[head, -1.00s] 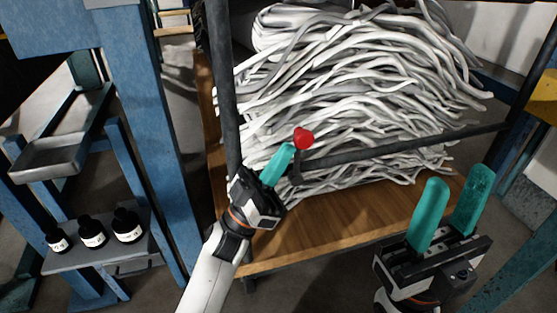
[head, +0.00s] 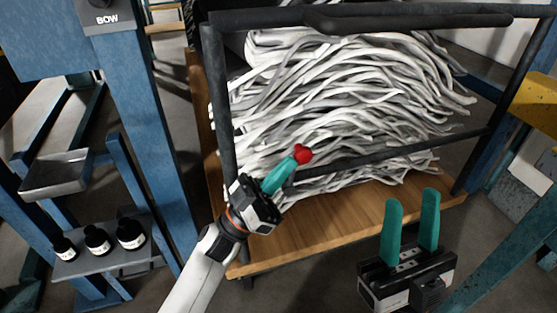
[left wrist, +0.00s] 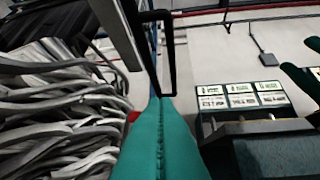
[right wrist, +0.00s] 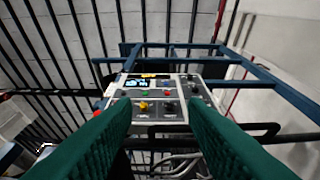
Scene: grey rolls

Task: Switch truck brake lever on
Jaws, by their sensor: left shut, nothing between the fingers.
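The truck's brake lever shows as a red knob (head: 302,154) at the front of the truck, by its lower crossbar. My left gripper (head: 284,172) is shut, its teal fingers together with their tips at the knob. In the left wrist view a small red patch of the knob (left wrist: 133,116) shows behind the shut fingers. The lever's stem is mostly hidden by the fingers, and I cannot tell whether they touch the knob. My right gripper (head: 413,222) is open and empty, in front of the truck's right side.
The truck has a wooden deck (head: 330,222), a dark tube frame (head: 224,110) and a heap of grey rolls (head: 350,100). A blue post (head: 135,130) and a shelf with dark bottles (head: 130,233) stand left. A control panel (right wrist: 160,97) shows in the right wrist view.

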